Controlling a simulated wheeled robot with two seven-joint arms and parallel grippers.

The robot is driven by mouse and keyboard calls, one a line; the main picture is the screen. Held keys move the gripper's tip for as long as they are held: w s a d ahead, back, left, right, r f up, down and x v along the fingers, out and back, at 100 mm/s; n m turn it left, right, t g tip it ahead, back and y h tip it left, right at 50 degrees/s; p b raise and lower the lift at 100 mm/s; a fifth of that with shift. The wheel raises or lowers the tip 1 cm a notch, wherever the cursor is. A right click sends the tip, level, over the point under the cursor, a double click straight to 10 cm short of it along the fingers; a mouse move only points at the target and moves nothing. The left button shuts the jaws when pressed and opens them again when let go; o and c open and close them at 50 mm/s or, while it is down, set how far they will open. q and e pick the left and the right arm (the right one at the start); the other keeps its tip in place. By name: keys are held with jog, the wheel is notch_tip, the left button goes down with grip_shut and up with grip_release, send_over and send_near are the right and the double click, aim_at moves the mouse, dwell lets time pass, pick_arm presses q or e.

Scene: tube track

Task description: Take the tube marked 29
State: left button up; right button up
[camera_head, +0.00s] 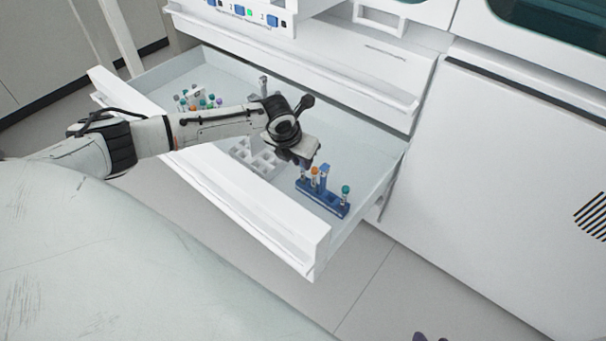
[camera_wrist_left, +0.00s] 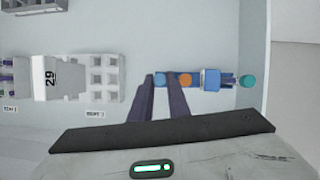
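My left gripper (camera_wrist_left: 161,78) is over the blue rack (camera_head: 322,197) in the open drawer. Its two dark fingers stand a little apart, on either side of a blue cap (camera_wrist_left: 160,79); I cannot see them touching it. An orange-capped tube (camera_head: 314,171) stands just right of the fingers, then a tall blue part (camera_head: 324,172) and a teal-capped tube (camera_head: 346,190). In the left wrist view a white tag marked 29 (camera_wrist_left: 50,79) shows at the left, by the grey rack. I cannot tell which tube it belongs to. My right gripper is not in view.
The grey rack (camera_head: 255,157) with square holes stands in the drawer's middle. Several capped tubes (camera_head: 190,104) stand at the drawer's far left. The drawer's front wall (camera_head: 245,200) is a raised edge, and a white cabinet (camera_head: 480,150) is at the right.

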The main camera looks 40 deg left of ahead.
pick_arm(q)
jog(key=shift+c, duration=0.7)
